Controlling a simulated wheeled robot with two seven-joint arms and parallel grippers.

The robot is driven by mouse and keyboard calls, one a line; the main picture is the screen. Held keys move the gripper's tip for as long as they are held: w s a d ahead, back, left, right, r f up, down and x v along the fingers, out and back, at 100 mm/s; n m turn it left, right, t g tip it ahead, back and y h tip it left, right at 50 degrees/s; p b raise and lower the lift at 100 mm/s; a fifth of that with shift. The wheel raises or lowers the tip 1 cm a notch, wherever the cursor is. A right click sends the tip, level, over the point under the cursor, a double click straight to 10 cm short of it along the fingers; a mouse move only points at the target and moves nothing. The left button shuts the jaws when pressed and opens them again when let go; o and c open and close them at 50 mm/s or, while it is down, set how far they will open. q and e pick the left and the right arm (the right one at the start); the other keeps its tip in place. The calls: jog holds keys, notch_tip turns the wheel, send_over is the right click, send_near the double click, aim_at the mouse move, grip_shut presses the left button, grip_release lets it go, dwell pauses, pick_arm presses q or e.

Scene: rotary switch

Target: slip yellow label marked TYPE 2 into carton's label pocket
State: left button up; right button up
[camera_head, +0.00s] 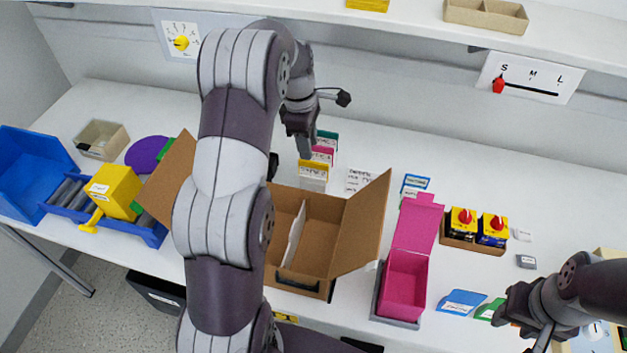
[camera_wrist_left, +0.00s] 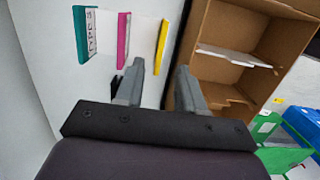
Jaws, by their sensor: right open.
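The yellow label (camera_head: 313,164) stands upright in front of the pink and teal labels; its mark cannot be read. In the left wrist view the yellow label (camera_wrist_left: 161,42) is edge-on, just beyond my fingertips. My left gripper (camera_head: 304,150) is open and empty above the row of labels, its fingers (camera_wrist_left: 160,78) apart. The open brown carton (camera_head: 336,232) stands in front of the labels, with a dark-edged pocket (camera_head: 298,281) on its front wall. It also shows in the left wrist view (camera_wrist_left: 228,50). My right gripper (camera_head: 522,318) is open at the lower right.
A pink box (camera_head: 405,280) with its lid up stands right of the carton. A blue bin (camera_head: 35,170) is far left. My left arm hides the carton's left side.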

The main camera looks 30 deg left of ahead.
aim_at(313, 162)
pick_arm(q)
jog(key=shift+w+d+f+b, duration=0.15)
jog(key=shift+d+f+b, duration=0.15)
jog(key=shift+f, duration=0.35)
jog(key=shift+w+d+f+b, duration=0.1)
jog(key=shift+d+f+b, duration=0.15)
jog(key=shift+f, duration=0.35)
notch_tip(313, 162, down, 5)
jog(key=shift+s+r, duration=0.1)
jog(key=shift+r, duration=0.1)
jog(key=shift+d, duration=0.15)
pick_arm(e)
jog(key=shift+w+d+f, duration=0.1)
jog(key=shift+d+f, duration=0.1)
jog(key=shift+f, duration=0.4)
jog(key=shift+d+f, duration=0.15)
jog(key=shift+f, duration=0.45)
pick_arm(q)
grip_shut()
pick_arm(e)
jog(key=shift+a, duration=0.1)
